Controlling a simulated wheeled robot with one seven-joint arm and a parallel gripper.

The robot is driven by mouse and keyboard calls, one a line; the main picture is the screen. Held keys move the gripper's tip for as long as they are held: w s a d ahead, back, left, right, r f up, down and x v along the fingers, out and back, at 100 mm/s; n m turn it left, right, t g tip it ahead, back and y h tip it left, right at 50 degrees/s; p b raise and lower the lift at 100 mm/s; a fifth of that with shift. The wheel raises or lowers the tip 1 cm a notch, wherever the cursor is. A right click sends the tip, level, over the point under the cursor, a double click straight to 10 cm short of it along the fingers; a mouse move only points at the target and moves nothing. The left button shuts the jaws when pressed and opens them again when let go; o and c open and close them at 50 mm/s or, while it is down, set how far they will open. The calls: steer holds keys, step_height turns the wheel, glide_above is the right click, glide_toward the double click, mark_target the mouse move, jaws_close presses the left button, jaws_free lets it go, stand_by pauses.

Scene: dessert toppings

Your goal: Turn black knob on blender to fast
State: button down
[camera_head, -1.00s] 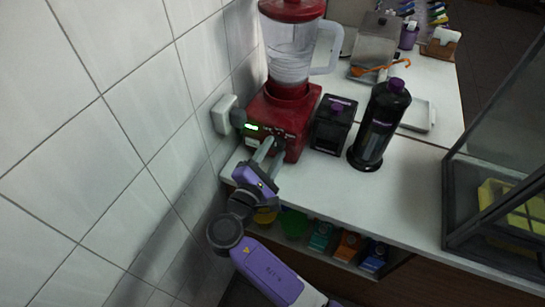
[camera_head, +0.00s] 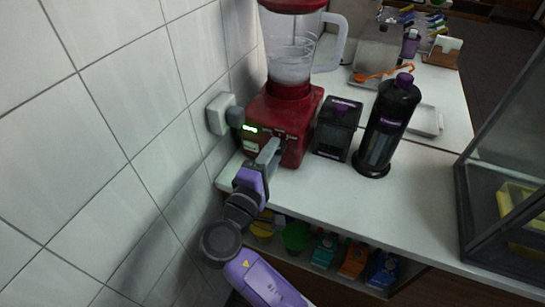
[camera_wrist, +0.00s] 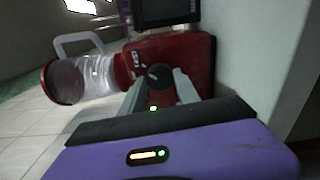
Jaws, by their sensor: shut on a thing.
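The red blender (camera_head: 296,112) stands on the white counter beside the tiled wall, with its clear jar (camera_head: 291,50) on top. A small green light shows on the left of its base. My gripper (camera_head: 273,147) is at the front of the base. In the wrist view the blender base (camera_wrist: 195,55) lies sideways, and the round black knob (camera_wrist: 158,75) shows between the two fingers of my gripper (camera_wrist: 160,88). The fingers are shut on the knob. The knob's exact setting cannot be read. In the head view my gripper hides the knob.
A black box (camera_head: 336,128) and a tall black bottle (camera_head: 388,125) stand right of the blender. A wall plug (camera_head: 220,114) is close on the left. A glass case (camera_head: 510,170) stands at right. The front counter (camera_head: 320,190) has free room.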

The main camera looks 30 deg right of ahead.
steer(key=shift+f, duration=0.1)
stand_by(0.3)
steer(key=c, duration=0.9)
jaws_free()
steer(key=v, duration=0.8)
steer(key=shift+b, duration=0.45)
